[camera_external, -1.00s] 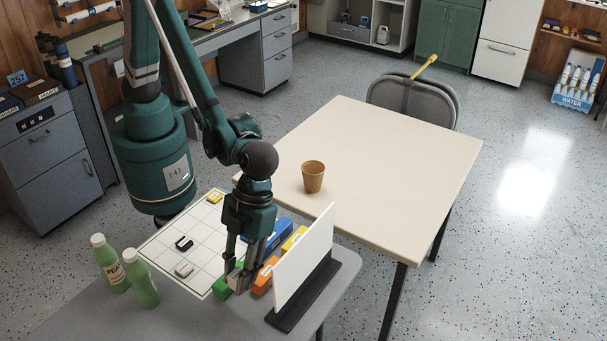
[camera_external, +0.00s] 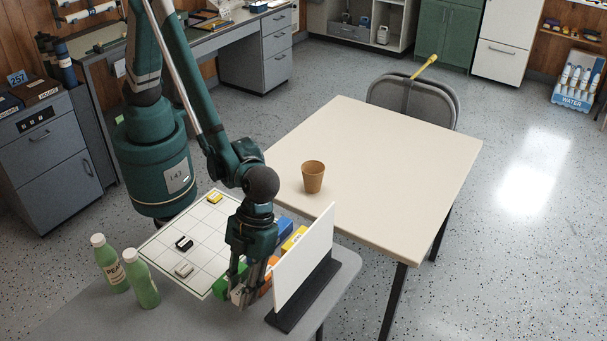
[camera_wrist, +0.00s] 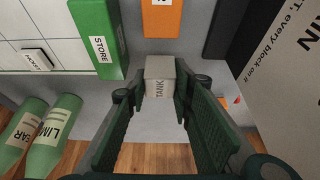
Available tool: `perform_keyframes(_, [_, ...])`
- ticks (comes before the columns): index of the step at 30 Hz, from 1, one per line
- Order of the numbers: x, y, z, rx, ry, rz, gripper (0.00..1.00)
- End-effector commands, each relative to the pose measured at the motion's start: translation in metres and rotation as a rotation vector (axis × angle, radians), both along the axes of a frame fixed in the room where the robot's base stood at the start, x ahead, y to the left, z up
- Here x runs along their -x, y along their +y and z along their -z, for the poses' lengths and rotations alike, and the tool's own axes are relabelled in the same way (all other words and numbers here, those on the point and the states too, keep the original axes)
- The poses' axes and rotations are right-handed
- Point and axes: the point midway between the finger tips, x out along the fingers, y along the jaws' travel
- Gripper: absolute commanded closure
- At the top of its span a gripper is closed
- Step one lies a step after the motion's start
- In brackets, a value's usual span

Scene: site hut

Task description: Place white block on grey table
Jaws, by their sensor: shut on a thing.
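My gripper (camera_external: 243,293) is shut on a white block (camera_wrist: 160,83) marked TANK, with one finger on each side of it in the wrist view. The block (camera_external: 237,296) is partly hidden by the fingers in the external view. It is over the front part of the grey table (camera_external: 85,318), whose bare top also shows below the block in the wrist view (camera_wrist: 152,125). I cannot tell whether the block touches the table.
A green STORE block (camera_wrist: 95,32) and an orange block (camera_wrist: 161,18) stand close by. A white upright panel (camera_external: 304,262) on a black foot is just right of my gripper. Two green bottles (camera_external: 141,280) stand left. A gridded sheet (camera_external: 190,240) lies behind.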

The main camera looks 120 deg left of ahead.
Motion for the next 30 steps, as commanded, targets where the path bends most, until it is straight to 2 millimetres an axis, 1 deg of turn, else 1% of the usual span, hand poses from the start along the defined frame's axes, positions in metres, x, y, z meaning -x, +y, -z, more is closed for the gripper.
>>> perform_keyframes(1, [0.000, 0.000, 0.007, 0.000, 0.000, 0.000, 0.91])
perform_keyframes(3, [0.000, 0.000, 0.015, 0.000, 0.000, 0.000, 0.91])
perform_keyframes(7, [0.000, 0.000, 0.025, 0.000, 0.000, 0.000, 0.91])
perform_keyframes(22, [0.000, 0.000, 0.031, 0.000, 0.000, 0.000, 0.91])
perform_keyframes(23, [0.000, 0.000, 0.030, 0.000, 0.000, 0.000, 0.73])
perform_keyframes(24, [0.000, 0.000, 0.030, 0.000, 0.000, 0.000, 0.70])
perform_keyframes(30, [0.000, 0.000, 0.030, 0.000, 0.000, 0.000, 0.70])
